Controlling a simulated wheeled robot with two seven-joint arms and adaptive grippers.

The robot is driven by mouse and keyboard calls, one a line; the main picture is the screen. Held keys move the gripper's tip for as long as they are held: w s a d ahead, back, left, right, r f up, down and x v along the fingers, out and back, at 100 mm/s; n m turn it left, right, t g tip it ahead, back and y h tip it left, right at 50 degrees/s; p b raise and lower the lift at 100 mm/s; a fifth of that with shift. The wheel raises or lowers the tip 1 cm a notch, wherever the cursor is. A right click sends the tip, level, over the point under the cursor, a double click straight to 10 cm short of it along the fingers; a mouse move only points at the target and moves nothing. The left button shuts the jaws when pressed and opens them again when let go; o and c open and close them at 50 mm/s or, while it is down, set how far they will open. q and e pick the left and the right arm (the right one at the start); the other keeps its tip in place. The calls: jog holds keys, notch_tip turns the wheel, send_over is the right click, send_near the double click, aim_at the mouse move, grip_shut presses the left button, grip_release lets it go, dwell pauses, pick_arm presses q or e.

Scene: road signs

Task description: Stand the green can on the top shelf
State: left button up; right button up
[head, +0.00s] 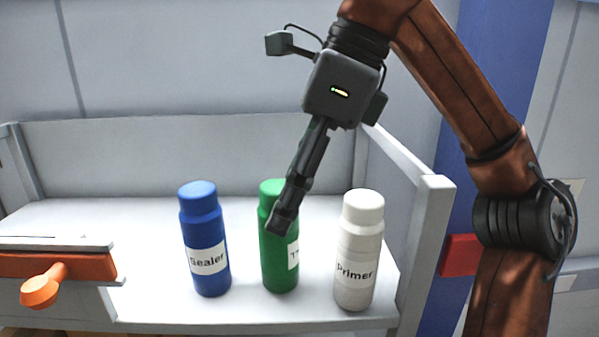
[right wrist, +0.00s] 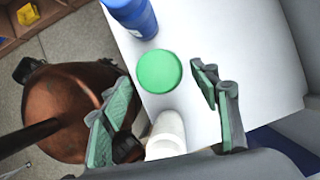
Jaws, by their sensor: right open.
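The green can (head: 280,262) stands upright on the white shelf surface (head: 130,222), between the blue Sealer bottle (head: 206,240) and the white Primer bottle (head: 359,250). My right gripper (head: 281,222) reaches down in front of the can's upper part and hides some of it. In the right wrist view, the green lid (right wrist: 158,72) shows from above, just beyond the open fingers (right wrist: 165,112) and roughly between their lines. Nothing is held; whether a finger touches the can is unclear. My left gripper is not in view.
The blue bottle also shows in the right wrist view (right wrist: 132,14), and the white bottle there (right wrist: 167,134) is close to the fingers. A side panel (head: 425,235) bounds the shelf on the right. An orange piece with a knob (head: 42,287) is at left.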

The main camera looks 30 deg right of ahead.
jog(key=shift+s+d+r, duration=0.1)
jog(key=shift+s+r, duration=0.1)
jog(key=shift+r, duration=0.3)
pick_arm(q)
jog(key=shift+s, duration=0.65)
pick_arm(e)
jog(key=shift+v, duration=1.25)
jog(key=shift+s, duration=0.1)
